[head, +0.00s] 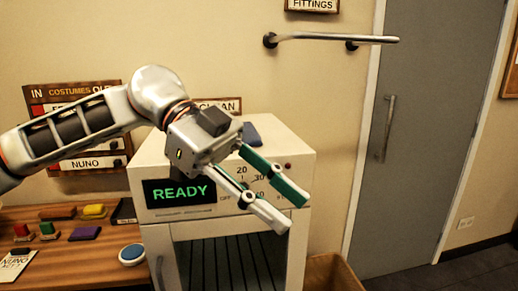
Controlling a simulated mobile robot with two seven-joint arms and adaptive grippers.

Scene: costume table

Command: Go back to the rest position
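My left gripper (275,203) hangs in front of the upper front of a cream cabinet-like machine (300,150). Its two fingers are spread apart with nothing between them, and they cover part of the dial (247,185). A lit display (180,193) left of the fingers reads READY. My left arm comes in from the left across the wall. My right gripper is out of view.
A wooden table (60,262) at left holds several small coloured blocks, a round blue-topped item (132,254) and a card (18,265). A wall rail (330,38) is above right. A grey door (425,130) stands at right. A cardboard box (335,270) is beside the machine.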

